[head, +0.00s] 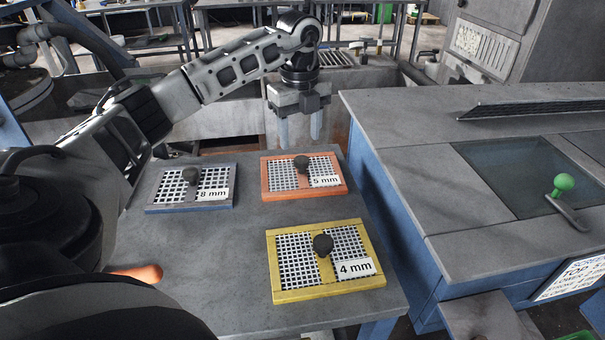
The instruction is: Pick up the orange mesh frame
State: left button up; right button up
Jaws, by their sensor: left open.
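The orange mesh frame (330,189) lies flat at the back right of the grey table, with a dark round knob in its middle and a "5 mm" label. My left gripper (299,128) points down with its two pale fingers apart and empty. In the head view it appears above and behind the orange frame's knob, not touching it. My right gripper is not in view.
A blue-edged mesh frame (155,200) marked "8 mm" lies left of the orange one. A yellow mesh frame (277,277) marked "4 mm" lies in front. A large grey machine (400,135) with a green-knobbed lever (564,183) stands close on the right.

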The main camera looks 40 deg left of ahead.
aim_at(302, 159)
pick_arm(q)
jog(key=shift+w+f+p, duration=0.2)
jog(key=shift+f+p, duration=0.15)
jog(key=shift+f, duration=3.15)
grip_shut()
